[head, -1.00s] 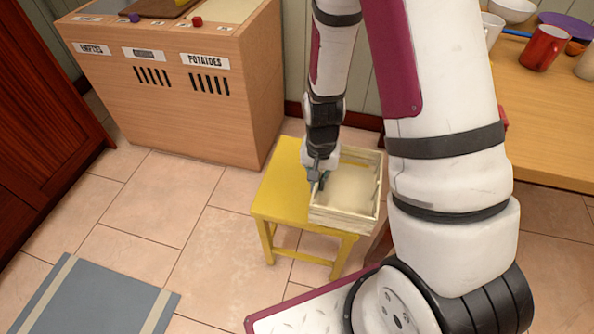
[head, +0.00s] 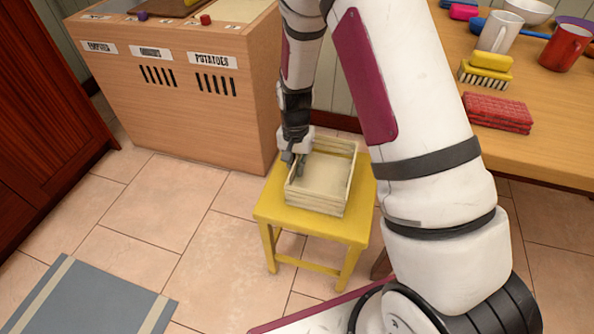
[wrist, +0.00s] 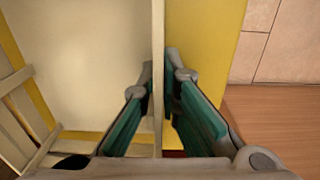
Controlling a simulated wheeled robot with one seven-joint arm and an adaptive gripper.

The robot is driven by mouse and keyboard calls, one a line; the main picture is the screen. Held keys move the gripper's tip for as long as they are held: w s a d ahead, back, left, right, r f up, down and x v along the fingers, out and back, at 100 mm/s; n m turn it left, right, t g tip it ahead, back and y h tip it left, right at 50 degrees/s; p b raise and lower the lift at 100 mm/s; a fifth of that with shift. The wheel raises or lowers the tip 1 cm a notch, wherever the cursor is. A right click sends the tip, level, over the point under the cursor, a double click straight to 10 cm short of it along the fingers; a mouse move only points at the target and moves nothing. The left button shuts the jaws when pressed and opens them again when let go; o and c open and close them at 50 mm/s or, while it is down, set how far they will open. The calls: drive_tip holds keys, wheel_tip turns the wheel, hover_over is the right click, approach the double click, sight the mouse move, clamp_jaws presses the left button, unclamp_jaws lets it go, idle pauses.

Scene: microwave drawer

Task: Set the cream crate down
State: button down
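The cream crate (head: 318,204) is a shallow slatted box, empty inside, upright over the seat of a yellow stool (head: 300,226). It looks level; whether its base touches the seat or hangs just above it is hard to tell. My gripper (head: 296,162) is at the crate's left wall. In the wrist view, my gripper (wrist: 162,80) has one finger on each side of the crate's thin wall (wrist: 158,40), closed in on it. The yellow seat (wrist: 205,45) shows beside the wall.
A wooden bin cabinet (head: 190,110) with labels stands behind on the left. A wooden table (head: 545,125) on the right holds a red cloth (head: 498,112), a brush (head: 486,75) and mugs. A grey mat (head: 85,300) lies on the tiled floor, with clear tiles around it.

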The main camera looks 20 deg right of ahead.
drive_tip(key=shift+f, duration=0.15)
drive_tip(key=c, duration=1.8)
unclamp_jaws()
